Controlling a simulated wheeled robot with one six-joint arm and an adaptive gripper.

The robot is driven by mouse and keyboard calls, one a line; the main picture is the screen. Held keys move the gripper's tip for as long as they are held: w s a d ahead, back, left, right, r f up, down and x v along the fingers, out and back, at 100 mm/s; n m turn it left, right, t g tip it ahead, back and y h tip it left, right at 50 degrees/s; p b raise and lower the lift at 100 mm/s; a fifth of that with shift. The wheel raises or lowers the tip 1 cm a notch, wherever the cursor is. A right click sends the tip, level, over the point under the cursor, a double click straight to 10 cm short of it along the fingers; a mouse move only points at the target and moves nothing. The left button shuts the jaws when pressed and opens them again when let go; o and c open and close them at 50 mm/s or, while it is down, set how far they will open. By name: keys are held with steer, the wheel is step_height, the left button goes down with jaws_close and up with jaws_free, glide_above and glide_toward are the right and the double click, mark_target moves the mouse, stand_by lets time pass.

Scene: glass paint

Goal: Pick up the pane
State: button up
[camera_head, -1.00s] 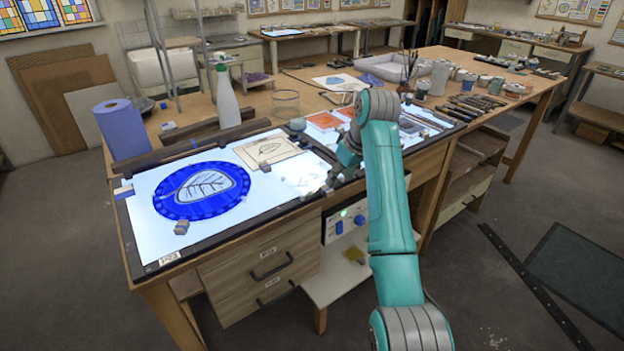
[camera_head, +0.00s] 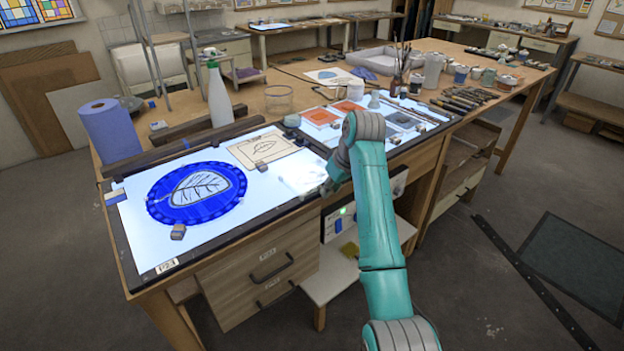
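A round blue glass pane (camera_head: 160,208) with a pale leaf drawn in dark lines lies flat on the lit left light table (camera_head: 150,248). Smaller flat panes, an orange one (camera_head: 320,116) and grey ones (camera_head: 402,120), lie on the second lit panel behind my arm. I cannot tell which pane the task means. My gripper (camera_head: 326,187) is low over the right end of the left light table, to the right of the blue pane and apart from it. My wrist hides most of it, so its fingers and anything between them cannot be made out.
Small blocks (camera_head: 178,232) sit around the blue pane. A white bottle (camera_head: 219,97), a blue paper roll (camera_head: 109,130) and a glass jar (camera_head: 278,99) stand at the back. Brushes and jars stand farther right.

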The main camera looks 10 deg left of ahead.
jaws_close()
steer(key=shift+r, duration=0.15)
